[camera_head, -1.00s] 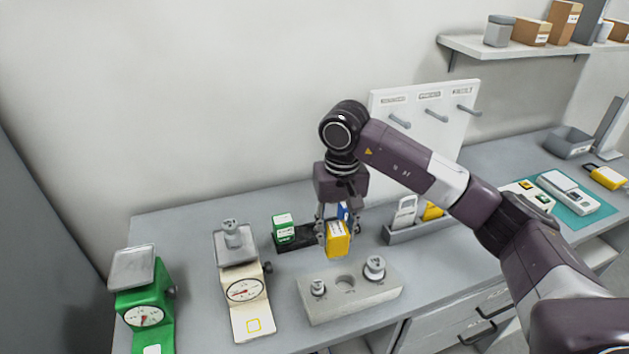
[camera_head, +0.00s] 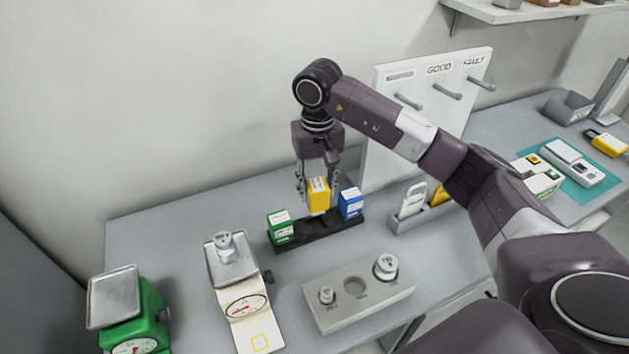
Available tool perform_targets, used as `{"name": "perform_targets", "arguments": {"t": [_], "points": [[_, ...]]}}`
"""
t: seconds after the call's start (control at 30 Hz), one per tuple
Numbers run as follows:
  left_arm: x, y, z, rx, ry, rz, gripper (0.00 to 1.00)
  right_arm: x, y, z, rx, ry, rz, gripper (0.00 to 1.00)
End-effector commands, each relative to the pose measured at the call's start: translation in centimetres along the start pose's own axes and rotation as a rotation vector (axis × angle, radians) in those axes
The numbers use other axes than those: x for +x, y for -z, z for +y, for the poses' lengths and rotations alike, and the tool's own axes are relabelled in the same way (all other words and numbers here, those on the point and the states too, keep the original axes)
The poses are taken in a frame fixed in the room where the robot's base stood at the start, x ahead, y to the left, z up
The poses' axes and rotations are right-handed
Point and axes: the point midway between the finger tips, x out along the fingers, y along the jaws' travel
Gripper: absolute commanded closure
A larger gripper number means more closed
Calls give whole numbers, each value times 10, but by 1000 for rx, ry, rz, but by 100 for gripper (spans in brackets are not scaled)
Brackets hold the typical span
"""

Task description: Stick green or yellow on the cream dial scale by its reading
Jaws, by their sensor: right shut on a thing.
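My right gripper (camera_head: 318,200) is shut on a yellow block (camera_head: 318,196) with a printed label. It holds the block upright, apparently a little above the middle of the black rack (camera_head: 290,244). A green block (camera_head: 280,227) stands at the rack's left end and a blue block (camera_head: 350,204) at its right end. The cream dial scale (camera_head: 245,307) stands to the left, with a metal weight (camera_head: 226,245) on its pan. Its dial has a red needle, but the reading is too small to tell. A yellow-edged square shows on its front foot. My left gripper is not in view.
A green dial scale (camera_head: 150,325) with an empty pan stands at the far left. A grey weight block (camera_head: 340,310) with two weights and an empty hole lies in front of the rack. A grey tag holder (camera_head: 405,222) and a peg board (camera_head: 395,80) stand to the right.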

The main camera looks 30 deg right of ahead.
Motion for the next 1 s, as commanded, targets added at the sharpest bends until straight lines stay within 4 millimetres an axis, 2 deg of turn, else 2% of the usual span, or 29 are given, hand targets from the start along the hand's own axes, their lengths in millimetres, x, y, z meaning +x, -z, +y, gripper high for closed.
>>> {"name": "perform_targets", "arguments": {"t": [0.1,0.2,0.33,0.5,0.6,1.0], "points": [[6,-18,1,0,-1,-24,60,15,0,0,0,0,-1,84],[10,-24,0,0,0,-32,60,24,0,0,0,0,-1,84],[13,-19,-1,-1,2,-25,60,34,0,0,1,0,0,84],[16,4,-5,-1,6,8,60,41,0,0,1,0,1,84],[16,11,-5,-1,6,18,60,42,0,0,1,0,2,84],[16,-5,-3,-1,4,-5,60,43,0,0,1,0,2,84]]}}
